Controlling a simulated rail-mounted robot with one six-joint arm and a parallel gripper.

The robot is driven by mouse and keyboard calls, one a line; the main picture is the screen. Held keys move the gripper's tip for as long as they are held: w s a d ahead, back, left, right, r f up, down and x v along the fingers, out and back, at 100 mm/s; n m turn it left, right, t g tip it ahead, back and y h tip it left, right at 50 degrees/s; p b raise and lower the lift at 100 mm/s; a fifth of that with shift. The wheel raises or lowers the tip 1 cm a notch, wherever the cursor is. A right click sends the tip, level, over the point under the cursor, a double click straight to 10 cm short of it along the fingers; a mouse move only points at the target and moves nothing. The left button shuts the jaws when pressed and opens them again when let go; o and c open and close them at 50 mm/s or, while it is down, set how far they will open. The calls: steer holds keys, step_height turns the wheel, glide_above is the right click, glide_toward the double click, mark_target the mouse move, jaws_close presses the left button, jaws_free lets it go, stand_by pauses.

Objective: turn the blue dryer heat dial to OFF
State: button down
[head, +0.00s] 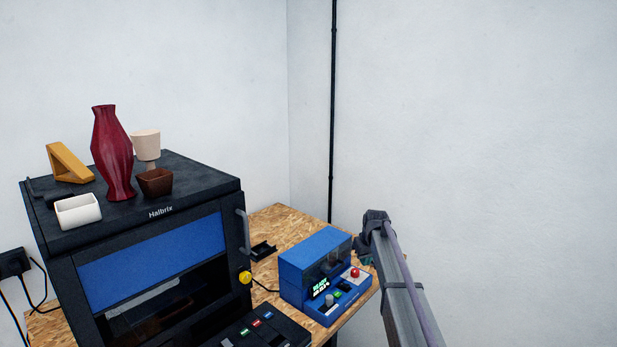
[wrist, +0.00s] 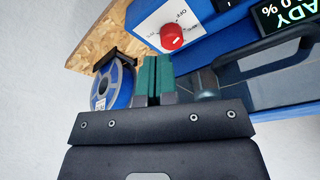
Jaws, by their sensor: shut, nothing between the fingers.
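The blue dryer (head: 304,262) stands on the wooden bench, its lit display and controls facing front. Its red heat dial (head: 354,272) sits on a white panel at the right end; in the wrist view the dial (wrist: 171,37) shows a small white mark at its lower right. OFF is printed above it, to the upper right; the other lettering is hard to read. My gripper (head: 367,260) is just right of the dryer; its green fingers, seen in the wrist view (wrist: 155,60), are shut and empty. The tips appear just below the dial; contact cannot be told.
A black printer (head: 140,215) with a red vase (head: 112,150) and small objects on top stands left of the dryer. A black handle (wrist: 275,48) and a blue spool (wrist: 113,85) flank my fingers in the wrist view. The wall behind is bare except a dark pipe (head: 332,110).

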mark_target(357, 280)
steer(key=f+b, duration=0.2)
steer(key=a+f+b, duration=0.1)
steer(key=f+b, duration=0.3)
steer(key=shift+a, duration=0.35)
steer(key=shift+s+r, duration=0.15)
steer(key=shift+s, duration=0.2)
steer(key=shift+w+d, duration=0.25)
steer(key=shift+d, duration=0.1)
stand_by(0.6)
